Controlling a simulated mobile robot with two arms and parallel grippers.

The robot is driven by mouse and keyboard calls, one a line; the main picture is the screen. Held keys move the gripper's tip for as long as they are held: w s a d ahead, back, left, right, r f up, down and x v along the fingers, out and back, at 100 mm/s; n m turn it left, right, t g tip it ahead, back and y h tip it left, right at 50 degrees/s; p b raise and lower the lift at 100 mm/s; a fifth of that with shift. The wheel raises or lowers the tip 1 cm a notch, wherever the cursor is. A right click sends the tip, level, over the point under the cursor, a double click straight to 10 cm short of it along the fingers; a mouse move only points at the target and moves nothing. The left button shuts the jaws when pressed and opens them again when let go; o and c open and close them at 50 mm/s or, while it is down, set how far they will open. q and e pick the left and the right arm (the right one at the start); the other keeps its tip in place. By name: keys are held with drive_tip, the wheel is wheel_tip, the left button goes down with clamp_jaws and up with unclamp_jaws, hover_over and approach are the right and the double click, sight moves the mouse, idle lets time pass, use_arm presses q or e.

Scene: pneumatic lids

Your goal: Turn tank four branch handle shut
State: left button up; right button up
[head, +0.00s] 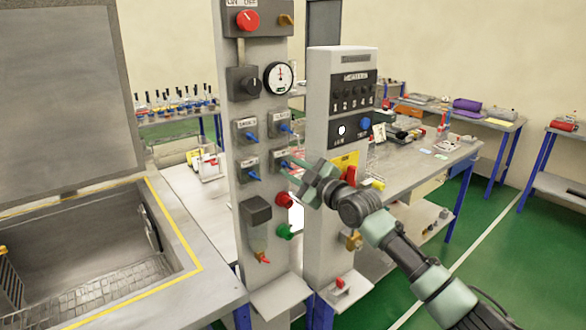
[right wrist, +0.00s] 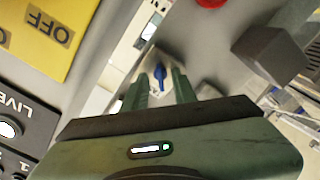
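A grey upright panel (head: 263,100) carries several small branch valves with blue handles, in two rows of two. The lower-right blue handle (head: 284,172) is partly hidden by my right gripper (head: 289,163); I cannot read its label. In the right wrist view a blue handle (right wrist: 160,75) on a pale plate shows in the gap between the fingers of my right gripper (right wrist: 158,88). The fingers are apart, with the handle just ahead of or between their tips; I cannot tell if they touch it. My left gripper is not in view.
A second grey column (head: 318,120) with a numbered switch box (head: 352,95) stands close right of the panel. A red knob (head: 284,200) and green knob (head: 285,232) sit below the valves. An open-lidded grey tank (head: 200,285) stands at left.

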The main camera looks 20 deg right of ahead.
clamp_jaws()
drive_tip(key=shift+f+m, duration=0.1)
drive_tip(key=shift+m, duration=0.2)
drive_tip(key=m, duration=0.2)
drive_tip(key=shift+m+b, duration=0.3)
drive_tip(key=shift+m, duration=0.1)
drive_tip(key=m, duration=0.9)
drive_tip(key=shift+p, duration=0.35)
drive_tip(key=m+p, duration=0.1)
drive_tip(key=m, duration=0.4)
drive_tip(key=shift+m+p, duration=0.3)
drive_tip(key=shift+m, duration=0.1)
